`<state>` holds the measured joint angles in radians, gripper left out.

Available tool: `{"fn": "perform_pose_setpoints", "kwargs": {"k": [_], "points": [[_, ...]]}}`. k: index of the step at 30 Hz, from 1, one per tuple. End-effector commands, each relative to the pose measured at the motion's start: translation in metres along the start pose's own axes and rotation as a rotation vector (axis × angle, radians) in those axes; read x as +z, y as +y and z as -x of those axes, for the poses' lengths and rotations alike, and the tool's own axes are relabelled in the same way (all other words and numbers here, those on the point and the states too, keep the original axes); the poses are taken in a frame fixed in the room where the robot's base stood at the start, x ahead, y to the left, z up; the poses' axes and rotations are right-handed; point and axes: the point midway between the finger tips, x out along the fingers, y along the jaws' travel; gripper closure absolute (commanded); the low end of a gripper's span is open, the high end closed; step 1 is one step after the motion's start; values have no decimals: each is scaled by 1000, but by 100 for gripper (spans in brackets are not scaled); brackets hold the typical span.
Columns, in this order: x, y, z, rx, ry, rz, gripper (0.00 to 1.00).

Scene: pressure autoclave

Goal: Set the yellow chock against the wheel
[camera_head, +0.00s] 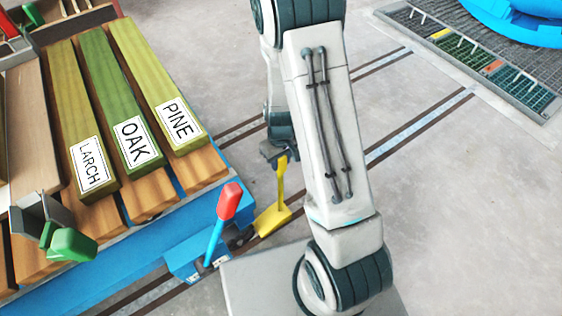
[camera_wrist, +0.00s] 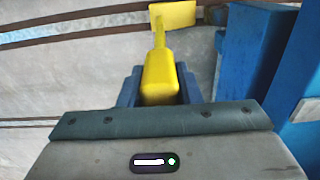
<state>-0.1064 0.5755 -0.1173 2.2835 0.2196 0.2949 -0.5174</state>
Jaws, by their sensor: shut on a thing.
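The yellow chock (camera_head: 272,219) has a flat foot and an upright handle. My gripper (camera_head: 279,153) is shut on the top of the handle, and the foot is below it, close to the rails. In the wrist view the handle of the chock (camera_wrist: 160,72) sits between the blue fingers of my gripper (camera_wrist: 159,88), with the foot beyond. A dark part that looks like the wheel (camera_head: 242,238) shows under the cart corner, left of the foot. It is mostly hidden, and I cannot tell whether the chock touches it.
The blue cart (camera_head: 130,258) carries timbers labelled LARCH (camera_head: 91,165), OAK (camera_head: 133,141) and PINE (camera_head: 178,122). A lever with a red grip (camera_head: 229,201) stands up at its corner, close to the chock.

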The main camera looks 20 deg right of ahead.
Motion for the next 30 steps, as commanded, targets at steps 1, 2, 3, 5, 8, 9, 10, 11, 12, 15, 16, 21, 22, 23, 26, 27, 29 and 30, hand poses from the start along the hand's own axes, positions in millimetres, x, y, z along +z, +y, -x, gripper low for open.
{"fn": "perform_pose_setpoints", "kwargs": {"k": [1, 2, 3, 5, 8, 9, 10, 11, 12, 15, 16, 21, 22, 23, 26, 27, 29, 30], "points": [[-1, 0, -1, 1, 3, 0, 100], [-1, 0, 0, 1, 4, 0, 100], [-1, 0, 0, 1, 4, 0, 100], [-1, 0, 1, 1, 4, 0, 100], [-1, 0, 0, 1, 4, 0, 100], [-1, 0, -2, 1, 3, 0, 100], [-1, 0, -3, 1, 3, 0, 100], [-1, 0, -4, 1, 3, 0, 100], [-1, 0, -3, 0, 2, 0, 58], [0, 0, -3, 0, 2, 0, 47], [0, 0, -3, 0, 2, 0, 47], [0, 0, -2, 0, 2, 0, 47], [0, 0, -2, 0, 2, 0, 47], [0, 0, -1, 0, 2, 0, 47], [-1, 0, 8, 1, 4, 0, 47], [-1, 0, 15, 1, 5, 0, 47], [-1, 0, 27, 1, 6, 0, 47], [-1, 0, 36, 1, 6, -1, 47]]}}
